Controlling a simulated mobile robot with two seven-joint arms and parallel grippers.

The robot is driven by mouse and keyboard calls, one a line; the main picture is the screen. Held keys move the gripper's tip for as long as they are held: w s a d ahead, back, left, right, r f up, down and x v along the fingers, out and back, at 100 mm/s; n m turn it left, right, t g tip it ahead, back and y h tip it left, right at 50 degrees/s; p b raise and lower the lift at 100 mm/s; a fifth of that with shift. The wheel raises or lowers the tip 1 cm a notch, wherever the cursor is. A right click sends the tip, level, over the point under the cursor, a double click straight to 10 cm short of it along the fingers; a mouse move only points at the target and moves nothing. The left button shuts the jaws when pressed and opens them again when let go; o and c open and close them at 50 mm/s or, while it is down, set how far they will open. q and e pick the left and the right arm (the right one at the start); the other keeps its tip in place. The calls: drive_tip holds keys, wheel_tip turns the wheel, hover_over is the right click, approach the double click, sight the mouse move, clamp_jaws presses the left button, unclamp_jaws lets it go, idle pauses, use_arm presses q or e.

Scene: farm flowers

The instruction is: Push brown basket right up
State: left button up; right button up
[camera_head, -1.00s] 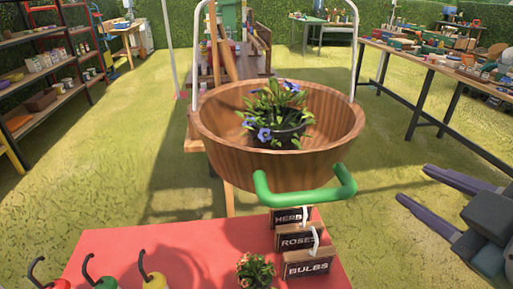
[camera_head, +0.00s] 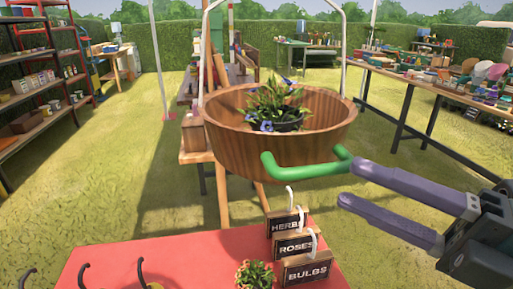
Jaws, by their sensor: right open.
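The brown basket (camera_head: 225,147) is a round wooden tub hanging from a white frame in the middle of the head view. A potted plant with blue flowers (camera_head: 274,108) sits inside it. A green handle (camera_head: 305,168) sticks out from the basket's front. My right gripper (camera_head: 346,182) is open, with purple fingers pointing left. Its upper fingertip is at the right end of the green handle and appears to touch or overlap it; the lower finger is below the handle. My left gripper is not in view.
A red table (camera_head: 190,262) is in front, with HERBS, ROSES and BULBS signs (camera_head: 296,245) and a small plant (camera_head: 255,275). A wooden table (camera_head: 196,156) stands behind the basket. A long table (camera_head: 400,82) is at right, shelves (camera_head: 36,75) at left. Grass lies between.

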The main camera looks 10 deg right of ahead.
sight(313, 165)
drive_tip(key=p+x, duration=0.1)
drive_tip(key=x, duration=0.6)
drive_tip(key=shift+w+a+r, duration=0.15)
drive_tip(key=shift+w+a, duration=0.05)
drive_tip(key=shift+w, duration=0.05)
drive_tip(key=shift+w+a, duration=0.35)
drive_tip(key=shift+a, duration=0.05)
clamp_jaws()
drive_tip(key=shift+r+p, duration=0.2)
drive_tip(key=shift+p, duration=0.1)
idle(0.5)
